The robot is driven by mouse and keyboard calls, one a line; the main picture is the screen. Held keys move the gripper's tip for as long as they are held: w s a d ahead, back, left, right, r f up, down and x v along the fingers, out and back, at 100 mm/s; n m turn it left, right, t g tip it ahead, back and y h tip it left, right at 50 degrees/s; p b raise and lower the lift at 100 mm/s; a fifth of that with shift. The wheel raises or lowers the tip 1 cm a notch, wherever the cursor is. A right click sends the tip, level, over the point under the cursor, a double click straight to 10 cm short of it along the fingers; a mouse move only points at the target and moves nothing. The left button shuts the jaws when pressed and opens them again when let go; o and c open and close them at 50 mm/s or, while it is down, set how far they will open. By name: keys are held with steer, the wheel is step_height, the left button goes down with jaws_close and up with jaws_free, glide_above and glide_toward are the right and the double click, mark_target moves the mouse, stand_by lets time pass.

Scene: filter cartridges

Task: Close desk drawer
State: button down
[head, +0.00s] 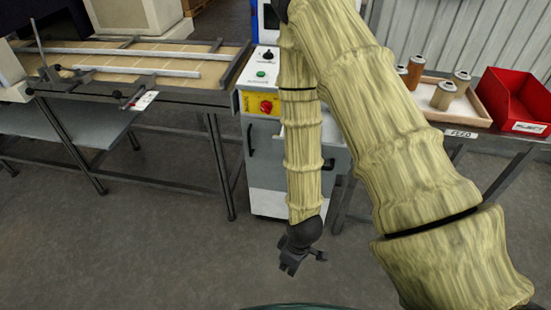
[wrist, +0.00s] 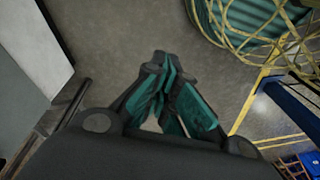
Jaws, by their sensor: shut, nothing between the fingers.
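No desk drawer can be made out for certain in either view. A light grey cabinet (head: 265,170) with a yellow control panel stands behind my arm in the head view. A dark upright handle (head: 250,140) shows on its left side, and my arm hides much of its front. My gripper (head: 301,262) hangs low over the floor in front of the cabinet, apart from it. In the wrist view my gripper (wrist: 165,75) has its teal-padded fingers together with nothing between them. A pale panel (wrist: 40,45) and a dark bar lie left of the fingers there.
A work table (head: 150,85) with rails stands at the left. At the right, a feed tray (head: 420,104) with several cartridges and a red reject bin (head: 508,105) stand on another table. The grey floor (head: 150,240) in front is clear. A blue post (wrist: 285,110) shows in the wrist view.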

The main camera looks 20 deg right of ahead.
mark_target(277, 158)
steer(key=w+d+r+n+t+h+b, duration=0.1)
steer(key=w+r+n, duration=0.55)
steer(key=r, duration=0.35)
steer(key=w+r+n+h+b, duration=0.1)
steer(key=w+r+n, duration=0.4)
steer(key=r+n, duration=0.45)
steer(key=w+d+r+n+t+h+b, duration=0.1)
steer(key=w+r+n, duration=0.5)
steer(key=r, duration=0.6)
steer(key=shift+n, duration=0.3)
steer(key=shift+w+d+f, duration=0.5)
steer(key=shift+w+f, duration=0.45)
steer(key=shift+f, duration=0.7)
steer(key=shift+w+d+f, duration=0.5)
steer(key=shift+w+f, duration=0.45)
steer(key=shift+f, duration=0.7)
steer(key=shift+w+d+f, duration=0.5)
steer(key=shift+w+f, duration=0.45)
steer(key=shift+f, duration=0.7)
